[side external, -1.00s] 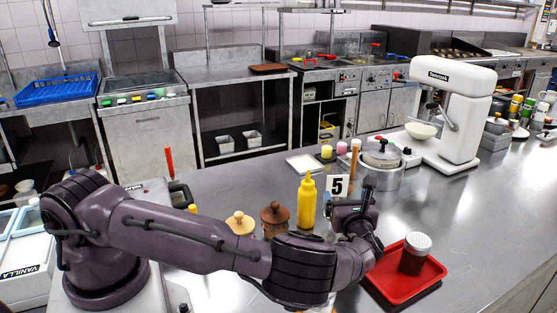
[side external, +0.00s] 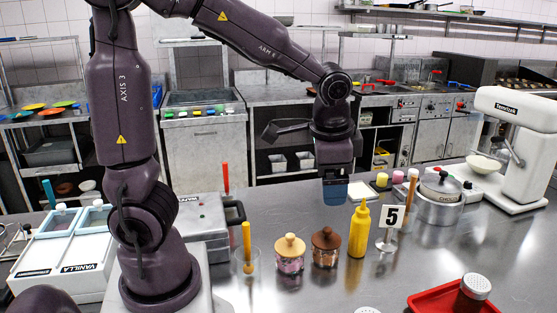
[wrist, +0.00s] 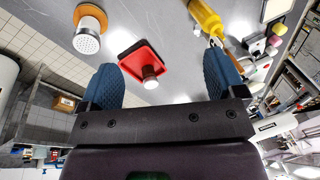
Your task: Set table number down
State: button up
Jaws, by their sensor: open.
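The table number (side external: 391,217), a white card with a black 5, stands upright on a small round base on the steel counter. It is just right of the yellow squeeze bottle (side external: 362,230). My gripper (side external: 335,201) points down behind and left of the card, apart from it, with its blue fingers above the counter. In the wrist view my gripper (wrist: 160,68) is open, with its two blue fingers wide apart and nothing between them. The bottle also shows in the wrist view (wrist: 205,17); the card cannot be clearly made out there.
Two lidded jars (side external: 326,247) stand left of the bottle. A red tray (side external: 430,304) with a shaker (side external: 473,292) is at the front right. A steel pot (side external: 440,195) and a white mixer (side external: 515,145) stand behind at right. The counter between card and tray is clear.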

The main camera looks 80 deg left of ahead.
jog(key=s+d+r+n+t+h, duration=0.2)
jog(key=s+r, duration=0.4)
jog(key=s, duration=0.4)
jog(key=shift+s+d+n+t, duration=0.35)
jog(key=shift+d+n+t, duration=0.25)
jog(key=shift+d+t, duration=0.55)
jog(key=shift+d, duration=0.1)
